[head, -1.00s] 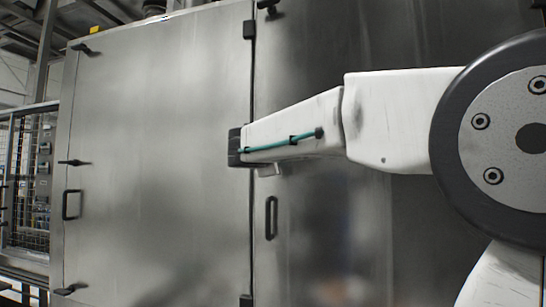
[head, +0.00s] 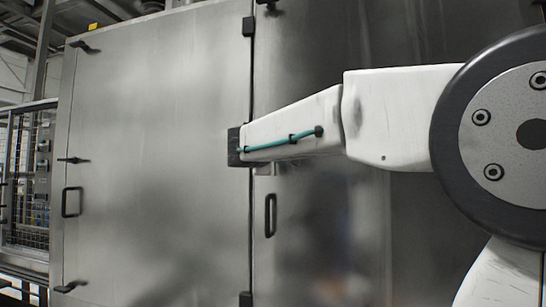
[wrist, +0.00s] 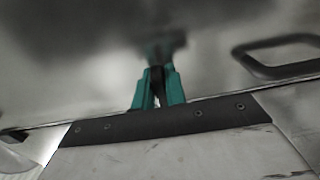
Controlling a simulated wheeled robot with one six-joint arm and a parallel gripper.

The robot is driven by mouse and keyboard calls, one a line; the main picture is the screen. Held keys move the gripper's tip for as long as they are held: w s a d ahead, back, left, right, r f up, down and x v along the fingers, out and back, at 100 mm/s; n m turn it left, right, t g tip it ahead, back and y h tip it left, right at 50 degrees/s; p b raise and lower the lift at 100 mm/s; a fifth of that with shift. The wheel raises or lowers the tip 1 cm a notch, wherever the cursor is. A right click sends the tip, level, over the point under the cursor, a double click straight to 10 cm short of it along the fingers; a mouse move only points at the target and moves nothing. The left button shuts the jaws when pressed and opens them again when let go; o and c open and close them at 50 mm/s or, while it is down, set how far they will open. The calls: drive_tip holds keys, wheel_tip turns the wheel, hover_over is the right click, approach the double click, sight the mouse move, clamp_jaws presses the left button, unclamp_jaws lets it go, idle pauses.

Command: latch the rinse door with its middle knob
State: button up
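Two tall steel doors stand side by side, and no label shows which is the rinse door. The right door (head: 310,240) has my gripper at its left edge. In the wrist view the teal fingers of my gripper (wrist: 158,84) are close together on a dark, narrow piece (wrist: 157,82), seemingly that door's middle knob. In the head view my wrist hides this knob. The right door's black pull handle (head: 270,215) is below my wrist, and its top knob (head: 267,3) is at the picture's top. The right door looks closed in its frame.
The left door (head: 160,200) is closed, with a middle knob (head: 72,160), a pull handle (head: 71,202) and a bottom knob (head: 70,287). Black hinges (head: 249,27) sit between the doors. A mesh cage (head: 25,185) stands at far left.

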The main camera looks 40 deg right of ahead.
drive_tip(key=o, duration=0.3)
drive_tip(key=v, duration=0.8)
drive_tip(key=shift+d, duration=0.1)
